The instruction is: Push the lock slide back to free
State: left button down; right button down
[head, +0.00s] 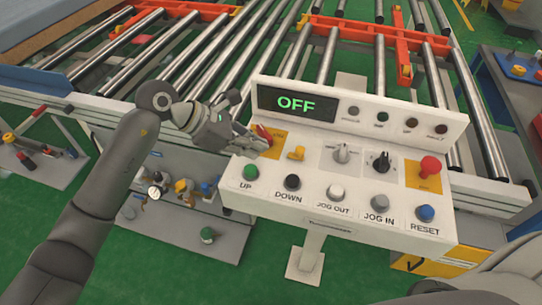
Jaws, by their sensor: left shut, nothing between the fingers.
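A white control panel (340,199) stands on a post in the middle right of the head view. Its display (296,104) reads OFF in green. At the panel's upper left is a yellow plate with a red handle (264,132). A small yellow slide-like piece (297,153), seemingly the lock slide, sits just right of that plate. My left gripper (259,143) is shut and empty, with its fingertips at the yellow plate by the red handle. Whether they touch it I cannot tell. The fingers hide part of the plate. My right gripper is out of view.
The panel also carries two rotary knobs (381,161), a red mushroom button (429,167) and a front row of buttons marked UP, DOWN, JOG OUT, JOG IN and RESET. A roller conveyor (205,62) with orange frames lies behind. Lower grey panels stand at left.

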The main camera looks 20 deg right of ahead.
pick_arm(q)
jog(key=b+v, duration=0.1)
jog(key=v, duration=0.4)
jog(key=shift+w+a+r, duration=0.15)
jog(key=shift+r, duration=0.25)
